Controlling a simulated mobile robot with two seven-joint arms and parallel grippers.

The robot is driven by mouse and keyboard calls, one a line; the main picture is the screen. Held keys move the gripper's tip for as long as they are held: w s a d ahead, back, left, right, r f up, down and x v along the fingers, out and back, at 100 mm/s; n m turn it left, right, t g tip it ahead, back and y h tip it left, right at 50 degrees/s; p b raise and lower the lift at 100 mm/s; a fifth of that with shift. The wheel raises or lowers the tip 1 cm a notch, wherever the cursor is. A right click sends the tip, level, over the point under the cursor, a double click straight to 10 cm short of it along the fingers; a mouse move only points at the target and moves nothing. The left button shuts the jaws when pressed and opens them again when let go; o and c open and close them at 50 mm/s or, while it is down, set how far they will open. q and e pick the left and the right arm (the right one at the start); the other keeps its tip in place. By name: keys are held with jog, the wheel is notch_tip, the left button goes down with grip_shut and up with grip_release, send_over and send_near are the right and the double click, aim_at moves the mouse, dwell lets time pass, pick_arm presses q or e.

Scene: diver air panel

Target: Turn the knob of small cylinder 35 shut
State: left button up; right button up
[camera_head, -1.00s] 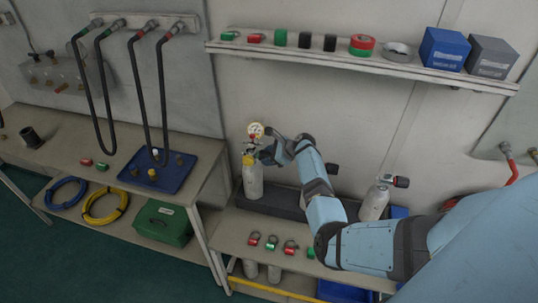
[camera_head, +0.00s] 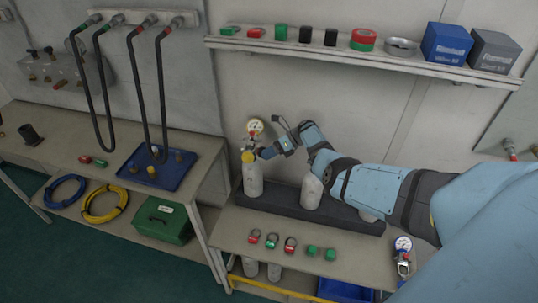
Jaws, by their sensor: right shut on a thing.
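A pale small cylinder (camera_head: 253,180) with a yellow collar (camera_head: 247,157) stands upright at the left end of a dark block. A round white gauge (camera_head: 256,127) sits above its valve. My right gripper (camera_head: 262,152) reaches in from the right and is shut at the valve, on the cylinder's knob, which its fingers mostly hide. I cannot read a number on the cylinder. Another pale cylinder (camera_head: 311,192) stands to the right, its top behind my arm. A third cylinder (camera_head: 368,216) is mostly hidden by my arm. My left gripper is not in view.
The dark block (camera_head: 287,204) rests on the bench (camera_head: 235,225), with red and green rings (camera_head: 272,241) in front. Another gauge (camera_head: 403,244) is at the right. A wall shelf (camera_head: 370,63) runs above. A blue tray (camera_head: 160,178) lies on the left bench.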

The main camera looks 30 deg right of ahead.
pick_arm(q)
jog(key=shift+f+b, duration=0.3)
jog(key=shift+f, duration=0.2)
pick_arm(e)
jog(key=shift+a+f+m+y, duration=0.1)
jog(key=shift+m+y, duration=0.2)
jog(key=shift+y, duration=0.1)
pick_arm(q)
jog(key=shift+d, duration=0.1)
pick_arm(e)
jog(key=shift+g, duration=0.3)
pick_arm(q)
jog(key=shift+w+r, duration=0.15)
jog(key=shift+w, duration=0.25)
pick_arm(e)
jog(key=o, duration=0.9)
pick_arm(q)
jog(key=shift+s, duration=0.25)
pick_arm(e)
jog(key=shift+o, duration=0.2)
